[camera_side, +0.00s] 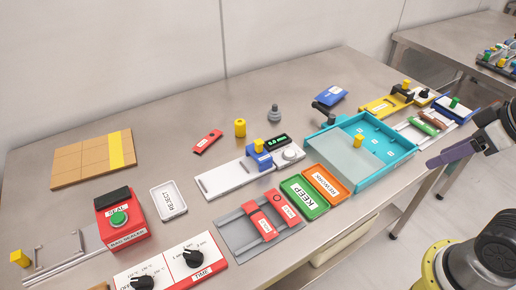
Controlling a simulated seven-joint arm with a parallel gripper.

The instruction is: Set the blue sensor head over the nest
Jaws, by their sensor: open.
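The blue sensor head (259,160) is a small blue block with a yellow knob on top. It sits on a long white rail base (225,181) near the middle of the table, beside a dark unit with a green display (277,142). A round pale fitting (290,154) on the base's right end may be the nest; I cannot tell for certain. The head stands to the left of this fitting, apart from it. My gripper (434,161) is at the right edge, open, well away from the head, with nothing visible in it.
A turquoise tray (376,178) with a yellow-knobbed piece lies between my gripper and the rail base. Green KEEP (304,198) and orange REWORK (324,184) trays are in front. A red sealer (121,218) stands left.

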